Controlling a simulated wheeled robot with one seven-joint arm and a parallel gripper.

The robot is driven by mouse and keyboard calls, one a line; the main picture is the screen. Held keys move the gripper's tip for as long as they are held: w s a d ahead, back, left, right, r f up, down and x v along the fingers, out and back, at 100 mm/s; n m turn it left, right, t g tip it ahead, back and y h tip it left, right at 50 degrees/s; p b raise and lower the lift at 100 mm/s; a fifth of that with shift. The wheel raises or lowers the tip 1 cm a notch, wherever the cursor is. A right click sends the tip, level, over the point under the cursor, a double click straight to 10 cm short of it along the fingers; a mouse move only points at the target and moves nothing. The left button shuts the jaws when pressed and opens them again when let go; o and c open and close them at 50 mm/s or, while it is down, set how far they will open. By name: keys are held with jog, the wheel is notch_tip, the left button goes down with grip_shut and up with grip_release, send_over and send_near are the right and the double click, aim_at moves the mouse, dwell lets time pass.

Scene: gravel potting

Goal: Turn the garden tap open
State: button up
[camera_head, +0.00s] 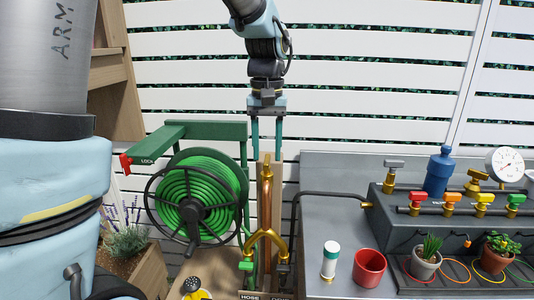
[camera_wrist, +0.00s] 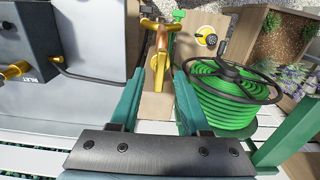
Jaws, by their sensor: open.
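A copper standpipe (camera_head: 267,205) on a wooden post rises left of the grey bench. It has a brass top and a brass Y-shaped fork (camera_head: 266,238) low down. The fork's left outlet carries a green handle (camera_head: 246,265) and its right one a dark handle (camera_head: 283,269); labels below are partly cut off. My gripper (camera_head: 266,155) points down over the pipe's top, fingers apart and empty. In the wrist view the pipe (camera_wrist: 158,65) shows between the open fingertips (camera_wrist: 159,72), with the fork beyond; I cannot tell whether they touch.
The bench (camera_head: 318,215) on the right holds a red pot (camera_head: 369,268), a white-and-green canister (camera_head: 330,262), a blue bottle (camera_head: 438,172) and a valve manifold (camera_head: 450,200). A slatted fence stands behind.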

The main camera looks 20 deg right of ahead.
aim_at(267, 159)
notch_tip(267, 159, up, 10)
jog(key=b, duration=0.1)
jog(key=shift+f, duration=0.15)
dwell(0.4)
jog(key=w+a+f+n, duration=0.2)
jog(key=w+a+f, duration=0.1)
jog(key=a+f, duration=1.05)
jog(key=s+a+f, duration=0.2)
jog(key=a+f, duration=0.1)
jog(key=a, duration=0.3)
jog(key=s+a+f+n+t, duration=0.1)
jog(key=s+a+f, duration=0.2)
jog(key=a, duration=0.4)
jog(key=shift+s+a+f+n+t, duration=0.2)
jog(key=shift+f+n+t, duration=0.1)
jog(key=shift+f, duration=0.1)
jog(key=shift+w, duration=0.1)
